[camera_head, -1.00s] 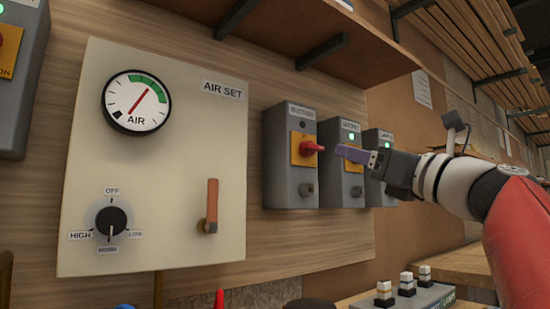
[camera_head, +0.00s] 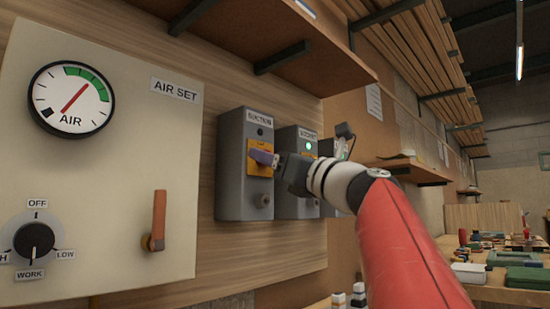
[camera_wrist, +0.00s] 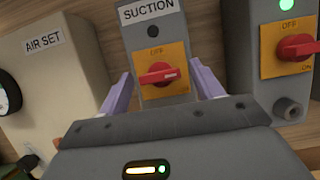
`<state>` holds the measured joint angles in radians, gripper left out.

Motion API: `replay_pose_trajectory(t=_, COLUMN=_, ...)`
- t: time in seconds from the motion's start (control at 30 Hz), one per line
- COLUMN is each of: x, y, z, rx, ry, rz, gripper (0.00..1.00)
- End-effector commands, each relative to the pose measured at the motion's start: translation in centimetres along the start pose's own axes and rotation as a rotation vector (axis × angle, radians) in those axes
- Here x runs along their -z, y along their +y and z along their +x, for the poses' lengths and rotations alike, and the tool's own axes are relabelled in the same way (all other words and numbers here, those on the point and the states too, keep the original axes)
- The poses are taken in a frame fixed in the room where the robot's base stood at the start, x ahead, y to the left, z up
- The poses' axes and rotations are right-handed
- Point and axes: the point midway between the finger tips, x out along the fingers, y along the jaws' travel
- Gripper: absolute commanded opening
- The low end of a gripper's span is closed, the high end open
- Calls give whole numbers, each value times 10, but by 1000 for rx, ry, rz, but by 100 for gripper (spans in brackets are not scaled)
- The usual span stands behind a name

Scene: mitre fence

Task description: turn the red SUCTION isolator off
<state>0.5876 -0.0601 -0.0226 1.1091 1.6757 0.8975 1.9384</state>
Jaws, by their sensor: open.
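The SUCTION isolator is a grey box (camera_head: 230,180) with a yellow plate (camera_head: 253,170) and a red rotary handle. In the wrist view the red handle (camera_wrist: 158,74) lies roughly crosswise on its yellow plate, below the word OFF. The lamp (camera_wrist: 153,32) above it is dark. My gripper (camera_wrist: 161,70) is open, with one purple finger on each side of the handle and a gap visible on both sides. In the head view my gripper (camera_head: 264,157) is at the front of the plate and hides the handle. Depth between fingertips and handle is hard to judge.
A second isolator box (camera_head: 290,195) with a lit green lamp stands close to the right; its red handle (camera_wrist: 298,46) shows in the wrist view. The AIR SET panel (camera_head: 120,160), with gauge, knob and orange lever, is at left. A shelf (camera_head: 300,50) hangs above.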

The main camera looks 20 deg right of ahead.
Motion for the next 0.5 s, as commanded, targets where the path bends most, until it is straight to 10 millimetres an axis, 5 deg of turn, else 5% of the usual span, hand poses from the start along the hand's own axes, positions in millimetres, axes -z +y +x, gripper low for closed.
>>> replay_pose_trajectory(t=0.13, x=0, y=0, z=0, rx=0, ry=0, rz=0, gripper=64)
replay_pose_trajectory(t=0.5, x=0, y=0, z=0, rx=0, ry=0, rz=0, gripper=21)
